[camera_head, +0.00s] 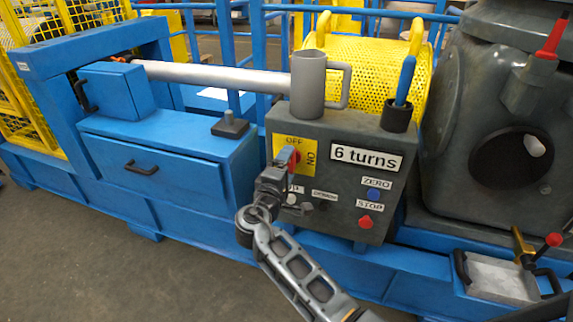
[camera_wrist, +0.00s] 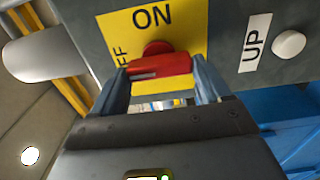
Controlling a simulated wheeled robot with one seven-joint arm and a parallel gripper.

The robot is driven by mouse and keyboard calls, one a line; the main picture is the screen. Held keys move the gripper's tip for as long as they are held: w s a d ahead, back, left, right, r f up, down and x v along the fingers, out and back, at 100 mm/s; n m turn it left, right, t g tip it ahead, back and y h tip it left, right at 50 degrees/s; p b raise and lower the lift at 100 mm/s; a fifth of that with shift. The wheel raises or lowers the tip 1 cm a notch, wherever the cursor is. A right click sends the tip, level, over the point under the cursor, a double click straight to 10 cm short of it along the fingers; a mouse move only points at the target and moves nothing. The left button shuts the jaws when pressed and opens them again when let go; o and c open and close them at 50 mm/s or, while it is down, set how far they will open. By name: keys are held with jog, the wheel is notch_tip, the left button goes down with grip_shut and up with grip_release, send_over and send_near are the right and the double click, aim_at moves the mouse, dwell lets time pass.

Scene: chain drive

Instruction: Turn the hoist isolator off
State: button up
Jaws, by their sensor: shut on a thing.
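The hoist isolator is a red handle (camera_wrist: 160,66) on a yellow plate (camera_wrist: 185,30) marked ON and OFF. In the head view the yellow plate (camera_head: 306,152) is at the upper left of the grey control box (camera_head: 336,131), with OFF along its top and ON down its right side. My gripper (camera_wrist: 162,75) is shut on the red handle, one blue finger at each end of it. In the wrist view the handle lies crosswise, with ON above and OFF to the left, partly covered. In the head view my gripper (camera_head: 286,158) hides most of the handle.
The box carries a "6 turns" label (camera_head: 366,159), a blue ZERO button (camera_head: 375,193) and a red STOP button (camera_head: 365,222). A white UP button (camera_wrist: 289,43) is right of the plate. A grey mug (camera_head: 308,86) and a cup with a blue-handled tool (camera_head: 405,82) stand on top.

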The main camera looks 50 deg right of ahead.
dwell(0.3)
jog(key=o, duration=1)
jog(key=shift+a, duration=0.15)
jog(key=v, duration=0.7)
jog(key=shift+s+a, duration=0.1)
jog(key=shift+a, duration=0.15)
